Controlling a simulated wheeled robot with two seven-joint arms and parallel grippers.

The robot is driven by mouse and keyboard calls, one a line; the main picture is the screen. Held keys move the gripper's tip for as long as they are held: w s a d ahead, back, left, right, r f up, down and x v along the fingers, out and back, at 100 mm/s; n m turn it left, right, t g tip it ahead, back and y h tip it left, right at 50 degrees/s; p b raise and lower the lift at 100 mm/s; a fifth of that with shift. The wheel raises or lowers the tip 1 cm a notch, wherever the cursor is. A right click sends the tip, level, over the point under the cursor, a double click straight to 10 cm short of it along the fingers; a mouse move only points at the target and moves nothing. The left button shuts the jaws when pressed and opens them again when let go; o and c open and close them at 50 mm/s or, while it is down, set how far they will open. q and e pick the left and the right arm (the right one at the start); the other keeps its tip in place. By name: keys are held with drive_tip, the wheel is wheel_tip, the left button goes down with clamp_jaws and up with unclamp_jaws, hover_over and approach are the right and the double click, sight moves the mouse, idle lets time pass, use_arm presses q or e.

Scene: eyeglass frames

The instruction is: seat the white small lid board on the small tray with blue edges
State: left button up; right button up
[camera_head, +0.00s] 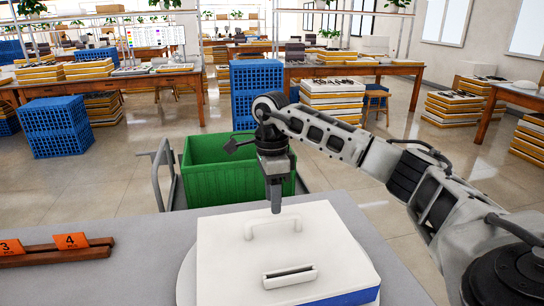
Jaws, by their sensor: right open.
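The white small lid board (225,262) lies on top of the small tray with blue edges (352,298) on the near table. It has a raised handle (258,231) toward the back and a slotted handle (290,277) toward the front. Only a strip of the tray's blue edge shows, at the near right corner. The rest of the tray is hidden, so I cannot tell whether the lid is fully seated. My right gripper (276,208) points down over the back of the lid, at the rear handle. It is open, with its fingers seen edge-on. My left gripper is out of view.
A grey table (150,262) carries a white round base (187,278) under the tray. A wooden rack (55,256) with orange number cards stands at the left. A green crate (215,165) on a cart stands behind the table.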

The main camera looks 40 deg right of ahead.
use_arm(q)
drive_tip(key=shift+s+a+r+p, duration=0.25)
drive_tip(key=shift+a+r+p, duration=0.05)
drive_tip(key=shift+p, duration=0.7)
use_arm(e)
wheel_tip(320, 180, up, 11)
drive_tip(key=shift+w+d, duration=0.3)
drive_tip(key=shift+w, duration=0.15)
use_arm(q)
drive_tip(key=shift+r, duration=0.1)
